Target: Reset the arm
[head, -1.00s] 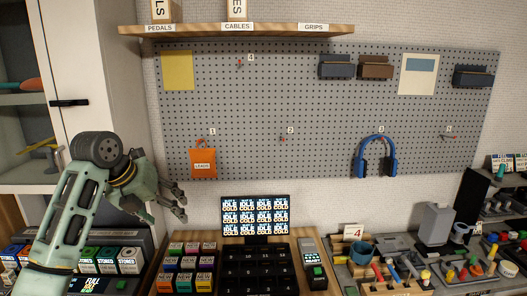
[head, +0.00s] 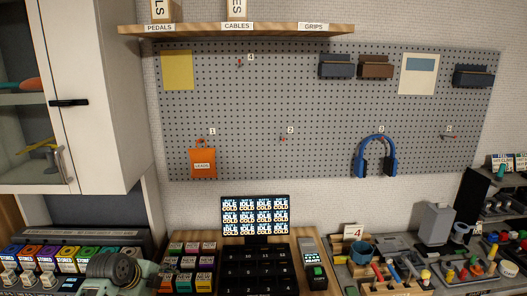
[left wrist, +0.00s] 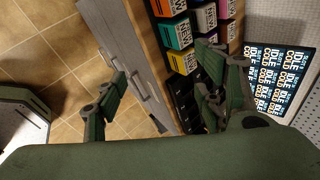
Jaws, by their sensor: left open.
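My left arm shows only as a joint and a short link at the bottom left of the head view, low in front of the row of labelled boxes. My left gripper (left wrist: 165,103) shows in the left wrist view with its fingers spread wide and nothing between them. It hangs off the desk's front edge, with the drawer fronts, the floor and the coloured boxes behind it. The head view does not show the left gripper's fingers. My right gripper is not in either view.
A pegboard (head: 300,110) with blue headphones (head: 375,158) and an orange pouch (head: 203,163) is behind. A white cabinet (head: 100,100) stands left. Tiled floor (left wrist: 50,55) is clear.

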